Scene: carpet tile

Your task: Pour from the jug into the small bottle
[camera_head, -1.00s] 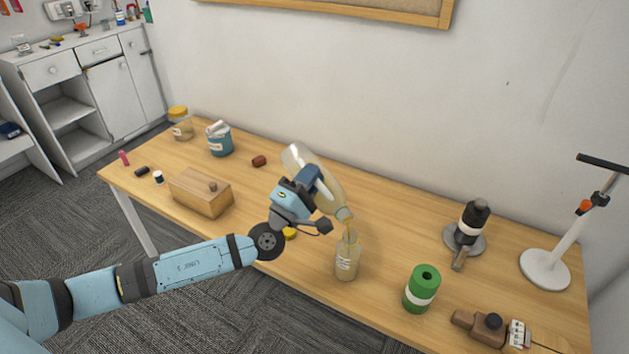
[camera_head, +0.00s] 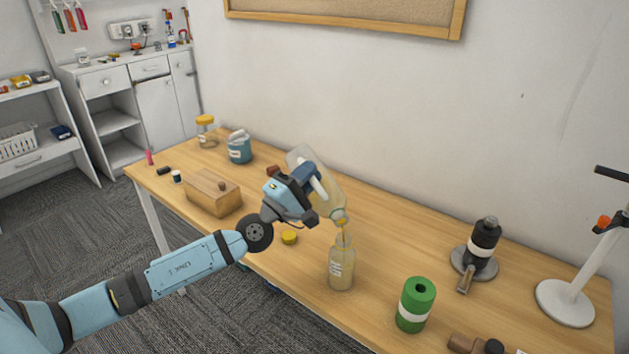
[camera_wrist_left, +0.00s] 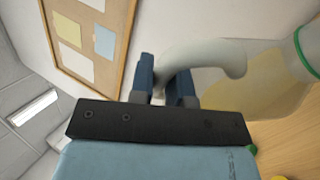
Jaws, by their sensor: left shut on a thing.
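The jug (camera_head: 328,190) is translucent with a pale yellowish liquid and is tilted steeply, mouth down to the right. My left gripper (camera_head: 312,184) is shut on the jug's handle. In the left wrist view the fingers (camera_wrist_left: 167,84) close around the pale handle, and the jug body (camera_wrist_left: 255,90) shows tawny liquid. The small bottle (camera_head: 341,268) stands upright on the table, with a white label and liquid inside. The jug's mouth is just above the bottle's neck, and a yellowish stream shows between them. My right gripper is not in view.
The wooden table (camera_head: 395,230) holds a yellow cap (camera_head: 289,237), a green cylinder (camera_head: 416,304), a wooden box (camera_head: 213,192), a blue tub (camera_head: 239,147) and a yellow-lidded jar (camera_head: 206,132). A black-and-white device (camera_head: 475,250) and a white stand (camera_head: 566,301) are at the right.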

